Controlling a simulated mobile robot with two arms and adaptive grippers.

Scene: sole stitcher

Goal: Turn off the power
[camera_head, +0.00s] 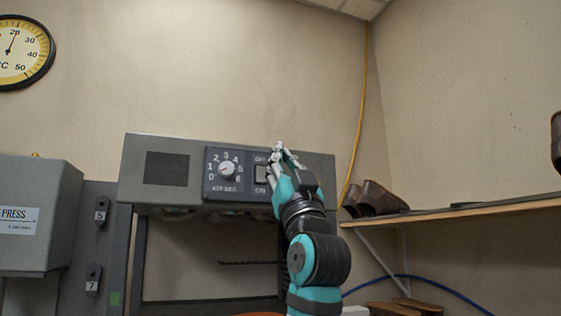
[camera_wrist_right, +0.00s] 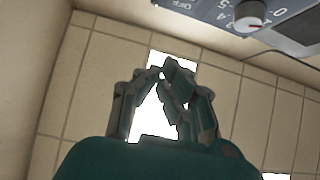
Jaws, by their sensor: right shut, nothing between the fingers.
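The grey machine head (camera_head: 135,180) carries a dark control panel (camera_head: 212,190) with a numbered dial (camera_head: 227,170). Right of the dial is a power switch (camera_head: 261,174), with an OFF label above it and an ON label below. My right gripper (camera_head: 279,148) is shut and empty, just right of the switch and partly over its right side. I cannot tell whether it touches the panel. The right wrist view shows the closed fingers (camera_wrist_right: 163,72), with the dial (camera_wrist_right: 249,15) and the OFF label at the top. The switch is not clearly seen there. My left gripper is not in view.
A shelf (camera_head: 450,212) with dark shoes (camera_head: 377,199) is at the right, close to my right arm. A grey press box (camera_head: 35,240) stands at the left, below a round gauge (camera_head: 20,50). A yellow cable (camera_head: 361,110) runs down the wall. The space above the machine is clear.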

